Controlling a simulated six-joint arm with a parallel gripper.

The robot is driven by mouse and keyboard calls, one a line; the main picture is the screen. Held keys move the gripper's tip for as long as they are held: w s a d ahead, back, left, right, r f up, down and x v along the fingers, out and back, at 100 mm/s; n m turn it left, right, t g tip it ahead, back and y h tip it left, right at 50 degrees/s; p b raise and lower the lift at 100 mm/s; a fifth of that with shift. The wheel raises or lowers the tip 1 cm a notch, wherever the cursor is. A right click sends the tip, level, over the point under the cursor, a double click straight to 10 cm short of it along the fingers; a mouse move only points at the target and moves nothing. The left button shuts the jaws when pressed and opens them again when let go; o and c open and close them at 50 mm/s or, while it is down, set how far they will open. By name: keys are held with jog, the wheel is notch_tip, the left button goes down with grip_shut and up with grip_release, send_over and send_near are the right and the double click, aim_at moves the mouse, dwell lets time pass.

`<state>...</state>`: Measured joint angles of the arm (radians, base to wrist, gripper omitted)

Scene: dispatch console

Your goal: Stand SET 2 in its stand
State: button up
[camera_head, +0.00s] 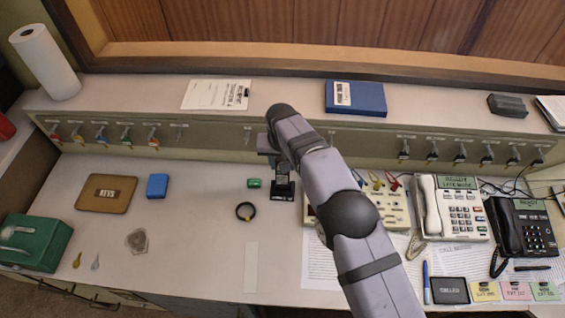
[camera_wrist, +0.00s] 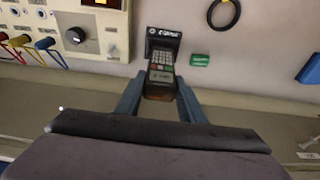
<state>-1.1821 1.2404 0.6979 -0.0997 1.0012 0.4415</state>
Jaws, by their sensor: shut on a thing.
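A dark handset with a light keypad (camera_wrist: 160,76), apparently SET 2, is between the two blue-grey fingers of my gripper (camera_wrist: 158,100) in the wrist view. My gripper is shut on it. A black piece with pale lettering (camera_wrist: 163,36) lies at the handset's far end; it may be the stand, and I cannot tell whether the handset is seated in it. In the head view, a black block (camera_head: 284,190) stands on the desk just below my gripper (camera_head: 272,153). My arm and gripper partly hide this spot.
A small green object (camera_head: 254,183) and a black ring (camera_head: 245,211) lie to the left. A beige panel with coloured leads (camera_head: 375,207) stands close to the right, with two desk phones (camera_head: 455,207) beyond. Keys hang along the back ledge.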

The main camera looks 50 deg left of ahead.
jog(key=shift+b+x, duration=1.25)
jog(key=shift+b, duration=0.3)
dwell(3.9)
jog(key=o, duration=1.7)
jog(key=shift+s+d+f, duration=0.1)
jog(key=shift+s+d, duration=0.1)
jog(key=shift+s, duration=0.05)
jog(key=shift+w+a+p+v, duration=0.2)
jog(key=shift+p+v, duration=0.5)
jog(key=shift+v, duration=0.45)
jog(key=shift+w+a+p+v, duration=0.15)
jog(key=shift+p+v, duration=0.6)
jog(key=shift+v, duration=0.4)
jog(key=shift+w+a+p+v, duration=0.2)
jog(key=shift+p+v, duration=0.5)
jog(key=shift+v, duration=0.5)
